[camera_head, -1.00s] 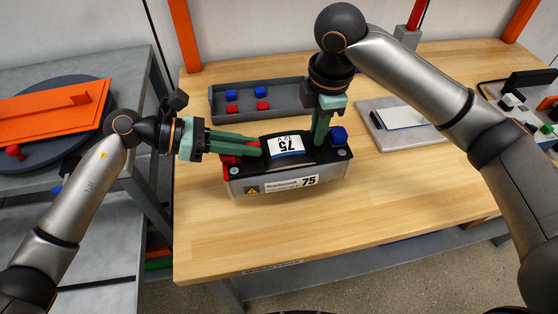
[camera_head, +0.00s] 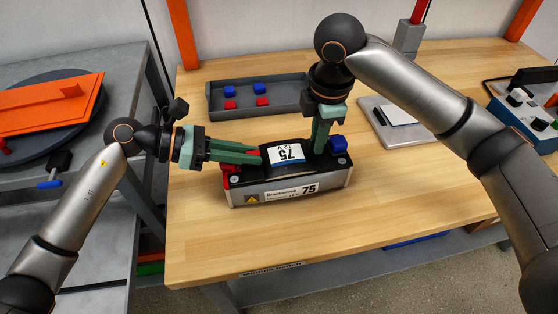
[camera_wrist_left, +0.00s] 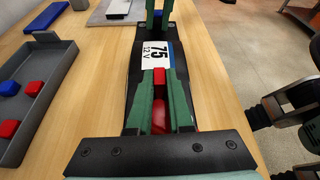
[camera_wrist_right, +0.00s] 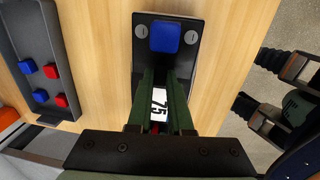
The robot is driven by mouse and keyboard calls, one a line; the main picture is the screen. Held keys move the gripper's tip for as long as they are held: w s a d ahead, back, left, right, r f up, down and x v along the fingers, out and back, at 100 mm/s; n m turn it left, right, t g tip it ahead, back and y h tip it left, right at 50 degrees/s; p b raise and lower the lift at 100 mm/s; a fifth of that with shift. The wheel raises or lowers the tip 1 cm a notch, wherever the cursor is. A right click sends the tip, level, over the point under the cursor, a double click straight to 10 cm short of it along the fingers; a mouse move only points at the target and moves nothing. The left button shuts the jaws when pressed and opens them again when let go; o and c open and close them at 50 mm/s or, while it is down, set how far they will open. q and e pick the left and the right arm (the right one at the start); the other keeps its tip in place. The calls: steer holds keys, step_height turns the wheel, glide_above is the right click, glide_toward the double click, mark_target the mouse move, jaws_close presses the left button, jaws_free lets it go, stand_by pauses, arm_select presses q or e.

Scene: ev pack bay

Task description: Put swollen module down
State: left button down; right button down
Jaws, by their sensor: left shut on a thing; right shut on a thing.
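The swollen module (camera_head: 330,184) is a grey block with a bulging black top, a "75" label, a red cap at its left end and a blue cap at its right. It is level on, or just above, the wooden bench. My left gripper (camera_head: 259,156) is shut on it at the left end, and my right gripper (camera_head: 319,149) is shut on it from above near the blue cap. In the left wrist view the module's top (camera_wrist_left: 118,72) runs away between the green fingers. In the right wrist view the blue cap (camera_wrist_right: 164,36) is beyond the fingers.
A grey tray (camera_head: 212,99) with blue and red caps stands behind the module. A flat grey device (camera_head: 381,127) lies at back right. A blue case (camera_head: 512,121) is at the far right. The wooden bench (camera_head: 250,238) is clear in front.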

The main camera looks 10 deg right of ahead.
arm_select(q)
steer(key=shift+w+f, duration=0.1)
steer(key=shift+f, duration=0.15)
arm_select(e)
steer(key=shift+f, duration=0.3)
arm_select(q)
steer(key=c, duration=0.8)
jaws_free()
steer(key=shift+c, duration=0.2)
arm_select(e)
steer(key=c, duration=0.8)
jaws_free()
steer(key=shift+r, duration=0.15)
steer(key=shift+c, duration=0.2)
arm_select(q)
steer(key=shift+r, duration=0.1)
steer(key=v, duration=1.2)
arm_select(e)
step_height(320, 180, up, 12)
steer(key=s, duration=0.1)
steer(key=shift+s, duration=0.2)
